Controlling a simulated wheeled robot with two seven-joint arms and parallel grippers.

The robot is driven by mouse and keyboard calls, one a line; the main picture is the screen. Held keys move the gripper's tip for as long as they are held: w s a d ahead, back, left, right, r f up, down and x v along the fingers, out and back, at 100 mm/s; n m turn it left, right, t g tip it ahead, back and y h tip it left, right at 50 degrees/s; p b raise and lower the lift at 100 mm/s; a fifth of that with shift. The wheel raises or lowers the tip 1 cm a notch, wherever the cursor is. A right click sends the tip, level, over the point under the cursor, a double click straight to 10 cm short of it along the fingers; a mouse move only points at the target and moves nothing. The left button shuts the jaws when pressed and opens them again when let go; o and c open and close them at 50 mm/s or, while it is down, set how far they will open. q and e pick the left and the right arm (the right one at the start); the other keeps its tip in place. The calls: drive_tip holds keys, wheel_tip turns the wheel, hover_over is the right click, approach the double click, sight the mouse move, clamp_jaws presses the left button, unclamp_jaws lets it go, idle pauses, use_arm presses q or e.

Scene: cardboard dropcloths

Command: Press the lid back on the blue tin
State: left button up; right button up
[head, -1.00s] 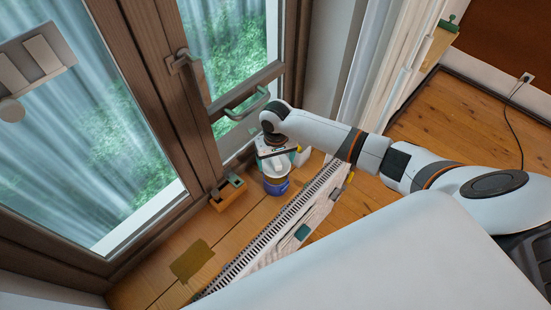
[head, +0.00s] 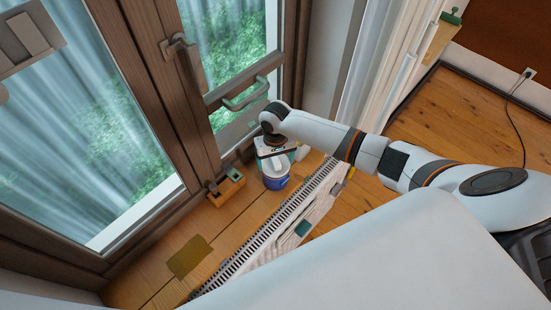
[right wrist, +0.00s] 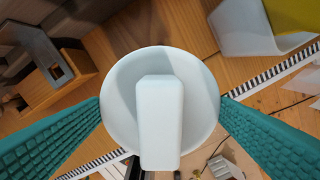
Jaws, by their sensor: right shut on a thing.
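The blue tin (head: 275,183) stands on the wooden sill in the head view. The white lid (head: 278,167) is on top of it, close against the blue wall. I cannot tell whether it is fully seated. My right gripper (head: 275,151) is above the tin, shut on the lid. In the right wrist view, the round white lid (right wrist: 117,85) with a raised white bar lies between the teal fingers (right wrist: 160,110). The lid hides the tin there. My left gripper is not in view.
A wooden block with a dark teal top (head: 226,189) sits left of the tin. A white item (head: 302,152) stands close right of it. A radiator grille (head: 262,238) runs along the sill's right edge. The window (head: 130,130) is behind. The sill's near part holds a flat brown patch (head: 189,257).

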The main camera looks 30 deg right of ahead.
drive_tip(key=shift+r+p, duration=0.1)
drive_tip(key=shift+p, duration=0.65)
idle(0.7)
drive_tip(key=shift+f+p, duration=0.25)
drive_tip(key=shift+p, duration=0.4)
idle(1.1)
drive_tip(key=o, duration=0.9)
drive_tip(key=shift+c, duration=0.2)
wheel_tip(320, 180, up, 2)
drive_tip(key=p, duration=0.2)
drive_tip(key=shift+r+p, duration=0.25)
drive_tip(key=shift+p, duration=0.1)
drive_tip(key=shift+r, duration=2.25)
drive_tip(key=shift+c, duration=0.6)
